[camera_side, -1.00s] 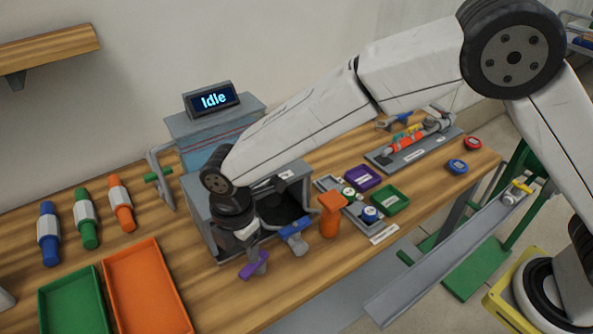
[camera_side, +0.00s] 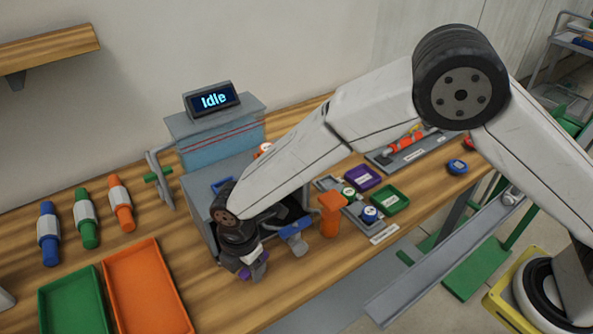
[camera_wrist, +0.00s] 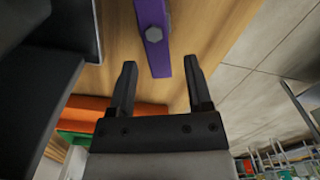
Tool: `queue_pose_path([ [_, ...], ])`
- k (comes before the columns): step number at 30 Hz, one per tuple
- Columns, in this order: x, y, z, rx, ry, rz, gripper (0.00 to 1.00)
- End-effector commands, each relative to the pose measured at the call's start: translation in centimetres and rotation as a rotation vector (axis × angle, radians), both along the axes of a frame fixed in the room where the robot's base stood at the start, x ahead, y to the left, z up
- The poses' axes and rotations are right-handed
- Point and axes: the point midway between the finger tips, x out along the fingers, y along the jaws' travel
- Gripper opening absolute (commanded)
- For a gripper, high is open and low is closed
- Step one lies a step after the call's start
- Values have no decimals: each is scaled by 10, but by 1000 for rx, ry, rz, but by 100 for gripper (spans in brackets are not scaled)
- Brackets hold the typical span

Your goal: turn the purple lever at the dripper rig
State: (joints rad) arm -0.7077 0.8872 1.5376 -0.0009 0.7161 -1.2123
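The purple lever (camera_side: 262,267) is at the lower front of the grey dripper rig (camera_side: 201,226). My gripper (camera_side: 248,272) is right at it and hides much of it in the side view. In the wrist view the purple lever (camera_wrist: 152,36) is a long bar with a grey hexagonal bolt head, over the wooden table. My gripper's two dark fingers (camera_wrist: 159,66) are apart there, with the near end of the lever between or just beyond their tips. I cannot tell whether either finger touches it.
An orange tray (camera_side: 150,290) and a green tray (camera_side: 74,304) lie at the left. A display (camera_side: 212,99) behind reads "Idle". Bare table lies in front of the rig.

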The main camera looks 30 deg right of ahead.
Motion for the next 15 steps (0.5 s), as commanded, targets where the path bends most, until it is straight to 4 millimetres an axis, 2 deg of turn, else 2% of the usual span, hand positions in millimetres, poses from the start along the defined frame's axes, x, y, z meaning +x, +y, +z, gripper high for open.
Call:
queue_pose_path([
  [1,0,0,0,0,0,0,52],
  [6,0,0,0,0,0,0,0],
  [15,1,0,0,0,1,-28,0],
])
